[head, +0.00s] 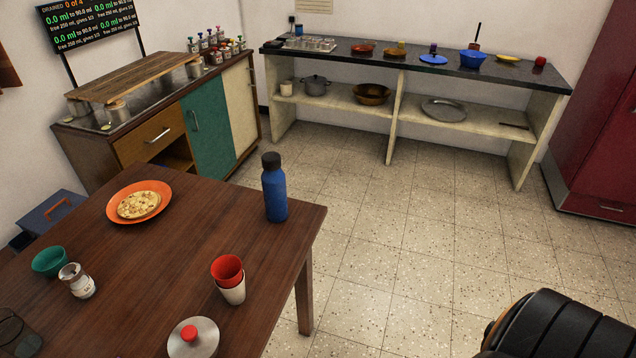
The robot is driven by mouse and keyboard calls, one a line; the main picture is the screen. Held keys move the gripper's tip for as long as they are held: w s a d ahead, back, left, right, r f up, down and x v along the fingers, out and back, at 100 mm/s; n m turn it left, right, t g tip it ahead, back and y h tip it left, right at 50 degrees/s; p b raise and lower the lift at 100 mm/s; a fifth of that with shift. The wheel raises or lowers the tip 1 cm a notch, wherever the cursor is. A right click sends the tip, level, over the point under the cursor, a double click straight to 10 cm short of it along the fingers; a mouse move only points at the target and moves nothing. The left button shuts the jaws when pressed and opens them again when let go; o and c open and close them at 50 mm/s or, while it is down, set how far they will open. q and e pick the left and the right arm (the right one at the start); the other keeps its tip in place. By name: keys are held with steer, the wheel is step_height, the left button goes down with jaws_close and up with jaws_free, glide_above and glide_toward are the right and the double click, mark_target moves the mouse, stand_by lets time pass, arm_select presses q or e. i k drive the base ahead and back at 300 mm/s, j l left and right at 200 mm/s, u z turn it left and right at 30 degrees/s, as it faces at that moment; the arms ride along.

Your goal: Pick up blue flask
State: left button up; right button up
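The blue flask (274,194) with a black cap stands upright near the far right corner of the brown wooden table (190,240). Nothing touches it, and its whole near side is visible. Neither of my grippers shows in the head view. A black ribbed part at the bottom right corner appears to be mine, but no fingers show on it.
On the table are an orange plate (158,190) with flatbread, a green cup (50,261), a small jar (76,281), a red cup in a white cup (231,281) and a steel lid (194,340). A counter (420,61) stands at the back; tiled floor lies clear between.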

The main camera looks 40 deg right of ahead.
mark_target(273, 178)
steer(key=z, duration=0.8)
steer(key=i+l+u, duration=0.1)
steer(key=u, duration=0.3)
steer(key=i+l+u, duration=0.1)
steer(key=u, duration=0.35)
steer(key=l+u, duration=0.25)
steer(key=u, duration=0.15)
steer(key=i+l+u, duration=0.1)
steer(key=l+u, duration=0.35)
steer(key=l, duration=0.95)
steer(key=k+l+u, duration=0.1)
steer(key=l+u, duration=0.35)
steer(key=l, duration=0.9)
